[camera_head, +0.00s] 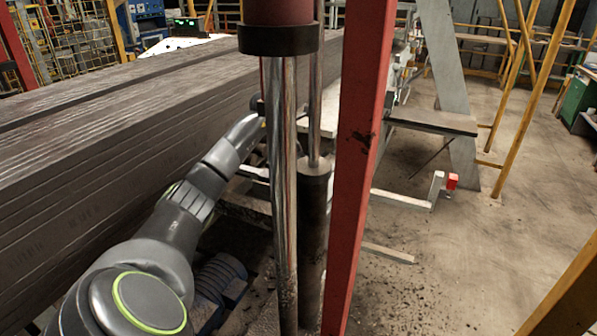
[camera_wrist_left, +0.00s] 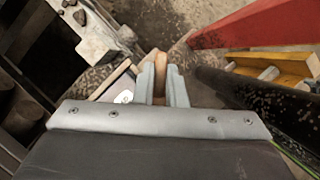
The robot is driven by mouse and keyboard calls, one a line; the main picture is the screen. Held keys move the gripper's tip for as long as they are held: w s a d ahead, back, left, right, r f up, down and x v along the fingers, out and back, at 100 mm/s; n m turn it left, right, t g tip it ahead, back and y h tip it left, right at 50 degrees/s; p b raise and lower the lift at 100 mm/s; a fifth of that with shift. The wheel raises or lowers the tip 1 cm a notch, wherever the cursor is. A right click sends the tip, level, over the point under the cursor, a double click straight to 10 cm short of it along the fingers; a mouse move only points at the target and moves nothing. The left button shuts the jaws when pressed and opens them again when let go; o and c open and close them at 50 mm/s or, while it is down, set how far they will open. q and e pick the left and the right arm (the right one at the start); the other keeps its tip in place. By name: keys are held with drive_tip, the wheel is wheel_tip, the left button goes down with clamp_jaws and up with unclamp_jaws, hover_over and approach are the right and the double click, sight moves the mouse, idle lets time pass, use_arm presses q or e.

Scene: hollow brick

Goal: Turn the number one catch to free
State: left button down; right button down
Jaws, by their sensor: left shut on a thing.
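My left arm comes in from the left in the head view, and its gripper end is mostly hidden behind the chrome post. In the left wrist view my left gripper (camera_wrist_left: 161,82) is shut on a small tan-brown piece, which looks like the catch (camera_wrist_left: 160,62). The piece stands up between the two grey fingers, its lower part hidden by them. A brown-edged plate with a white label (camera_wrist_left: 124,97) lies just left of the fingers. I cannot read a number. My right gripper is in neither view.
The chrome post (camera_head: 283,180) and red upright (camera_head: 358,160) stand close right of my left arm. A long dark ribbed beam (camera_head: 110,130) runs along the left. A dark cylinder (camera_wrist_left: 255,98) lies right of the fingers. Open floor (camera_head: 460,240) is at right.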

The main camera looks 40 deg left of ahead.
use_arm(q)
drive_tip(key=n+y, duration=0.1)
drive_tip(key=n, duration=0.1)
drive_tip(key=n+b, duration=0.1)
drive_tip(key=n, duration=0.1)
drive_tip(key=shift+d+n+t+y, duration=0.1)
drive_tip(key=shift+n+t+y, duration=0.2)
drive_tip(key=shift+y, duration=0.1)
drive_tip(key=n+y, duration=0.1)
drive_tip(key=n, duration=0.1)
drive_tip(key=n+b, duration=0.1)
drive_tip(key=n, duration=0.1)
drive_tip(key=shift+d+r+n+y+b, duration=0.1)
drive_tip(key=shift+r+n+y+b, duration=0.05)
drive_tip(key=shift+n+y+b, duration=0.2)
drive_tip(key=shift+n, duration=0.25)
drive_tip(key=c, duration=1.5)
unclamp_jaws()
